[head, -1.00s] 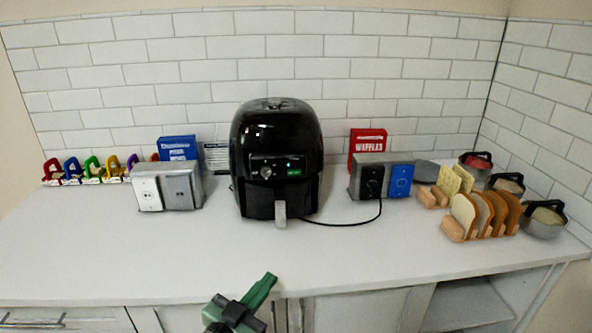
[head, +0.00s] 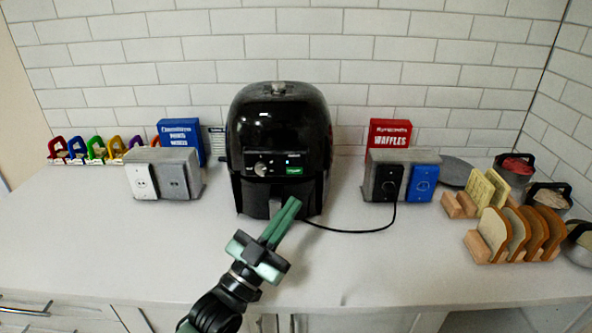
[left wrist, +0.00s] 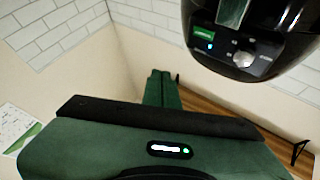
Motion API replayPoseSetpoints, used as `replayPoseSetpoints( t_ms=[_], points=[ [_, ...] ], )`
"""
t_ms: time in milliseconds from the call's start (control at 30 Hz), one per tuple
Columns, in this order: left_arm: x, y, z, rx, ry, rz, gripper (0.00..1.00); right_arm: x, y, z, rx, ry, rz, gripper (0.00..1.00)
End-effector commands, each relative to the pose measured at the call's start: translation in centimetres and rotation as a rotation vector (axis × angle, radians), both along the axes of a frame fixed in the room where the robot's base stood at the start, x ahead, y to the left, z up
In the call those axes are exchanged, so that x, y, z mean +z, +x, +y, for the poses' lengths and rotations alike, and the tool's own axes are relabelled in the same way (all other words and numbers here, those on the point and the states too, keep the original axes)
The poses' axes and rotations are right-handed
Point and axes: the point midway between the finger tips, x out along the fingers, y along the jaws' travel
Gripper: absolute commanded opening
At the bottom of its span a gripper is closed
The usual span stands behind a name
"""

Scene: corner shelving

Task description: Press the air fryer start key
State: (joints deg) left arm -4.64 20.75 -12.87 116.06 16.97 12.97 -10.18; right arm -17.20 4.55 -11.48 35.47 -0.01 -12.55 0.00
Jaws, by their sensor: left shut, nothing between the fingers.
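The black air fryer (head: 277,120) stands on the counter against the tiled wall. Its front panel has a round knob (head: 261,168), a small blue light and a green key (head: 294,170) with lettering too small to read. The panel also shows upside down in the left wrist view, with the green key (left wrist: 203,34) beside the blue light (left wrist: 210,47). My left gripper (head: 293,202) is shut and empty. In the head view its green fingertips appear just below the green key, over the fryer's lower front, and partly hide the drawer handle. I cannot tell whether they touch the fryer.
A double outlet box (head: 162,174) and blue box (head: 181,136) stand left of the fryer. Another outlet box (head: 385,180) and red waffle box (head: 389,134) stand right. A black cord (head: 350,231) runs to it. Bread slices (head: 493,232) stand at right; the front counter is mostly clear.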

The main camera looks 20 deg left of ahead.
Motion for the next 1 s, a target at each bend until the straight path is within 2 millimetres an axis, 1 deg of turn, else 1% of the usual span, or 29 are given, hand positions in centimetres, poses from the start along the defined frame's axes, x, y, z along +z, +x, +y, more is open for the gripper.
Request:
replayPoseSetpoints(
  t_ms=[167,500,700,833,1000],
  points=[
    [-0.1,1.0,0.2,-0.001,0.001,-0.001,0.0,-0.5,0.0,0.0,0.0,0.0,0.0,0.48],
    [-0.3,5.5,1.5,0.0,0.002,-0.002,0.0,-2.5,0.0,0.0,0.0,0.0,0.0,0.48],
    [-0.1,7.5,2.2,0.0,0.001,0.0,0.0,-3.1,0.0,0.0,-0.001,0.0,0.0,0.48],
    [-0.1,8.2,2.4,0.0,0.001,0.0,0.0,-3.3,0.0,0.0,-0.001,0.0,0.0,0.48],
    [0.0,8.5,2.4,0.0,0.0,0.001,0.0,-3.3,0.1,0.0,-0.001,0.0,0.0,0.48]
  ],
)
